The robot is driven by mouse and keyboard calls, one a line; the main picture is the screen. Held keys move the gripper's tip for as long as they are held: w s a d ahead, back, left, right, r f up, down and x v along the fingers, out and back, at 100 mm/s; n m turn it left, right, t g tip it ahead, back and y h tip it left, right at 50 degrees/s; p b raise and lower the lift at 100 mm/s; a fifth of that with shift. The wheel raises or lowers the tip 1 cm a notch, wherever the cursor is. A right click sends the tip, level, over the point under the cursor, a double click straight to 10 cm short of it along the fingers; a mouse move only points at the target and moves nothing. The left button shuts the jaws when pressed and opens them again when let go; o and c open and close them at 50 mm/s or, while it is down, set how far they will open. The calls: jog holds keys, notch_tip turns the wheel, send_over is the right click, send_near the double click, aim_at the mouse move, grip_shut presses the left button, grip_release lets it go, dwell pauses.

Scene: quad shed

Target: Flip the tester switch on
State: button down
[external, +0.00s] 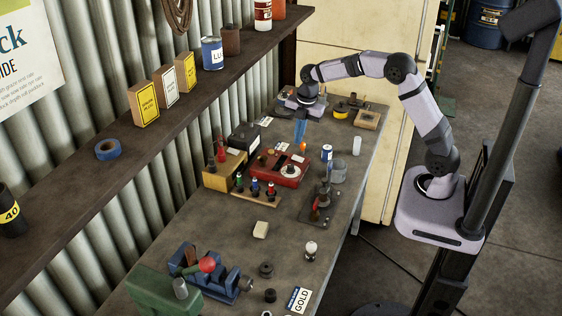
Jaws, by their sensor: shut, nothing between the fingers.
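A red box (268,176) with a white round dial on its face sits on the bench, and it looks like the tester. Its switch is too small to make out. My gripper (299,142) points down just behind the box, above the bench. Its blue fingers are shut and hold nothing. A small orange thing (302,147) shows right at the fingertips; I cannot tell whether they touch it.
A yellow box (222,172) and a dark box (243,138) stand left of the red box. A rack with several coloured-handled tools (258,195) is in front. A clamp-like tool (318,205), a blue-white can (327,153) and a vise (208,275) also stand on the bench.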

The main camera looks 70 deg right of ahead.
aim_at(295, 157)
jog(key=f, duration=0.2)
jog(key=f+p, duration=0.1)
jog(key=f, duration=0.1)
jog(key=w+f+p, duration=0.1)
jog(key=f, duration=0.1)
jog(key=shift+f, duration=0.15)
